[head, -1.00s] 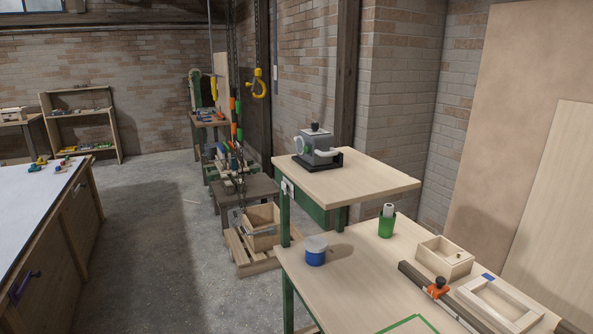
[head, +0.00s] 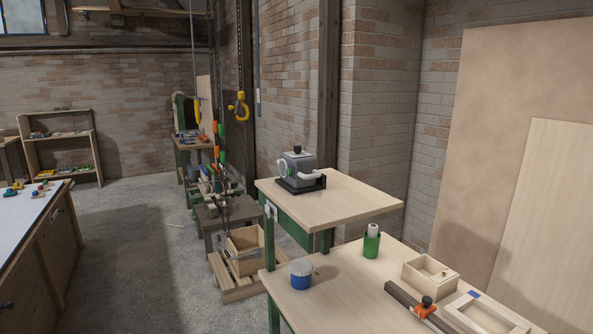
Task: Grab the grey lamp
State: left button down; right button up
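A grey boxy device (head: 298,165) with a black knob on top, a pale handle and a black base stands on the raised wooden shelf (head: 350,203) of the workbench. I cannot tell whether it is the grey lamp; no other clear lamp shape shows. Neither of my grippers is in view.
The lower bench top (head: 335,290) holds a blue tub (head: 301,274), a green cup (head: 371,242), a wooden box (head: 430,274) and an orange-and-black clamp (head: 425,307). A wooden crate (head: 244,250) sits on a pallet left of it. Concrete floor (head: 140,270) is open up to the white-topped table (head: 22,226).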

aim_at(303, 165)
jog(key=z, duration=0.45)
jog(key=i+j+z, duration=0.2)
jog(key=j+z, duration=0.3)
jog(key=i+j+z, duration=0.1)
jog(key=j+z, duration=0.85)
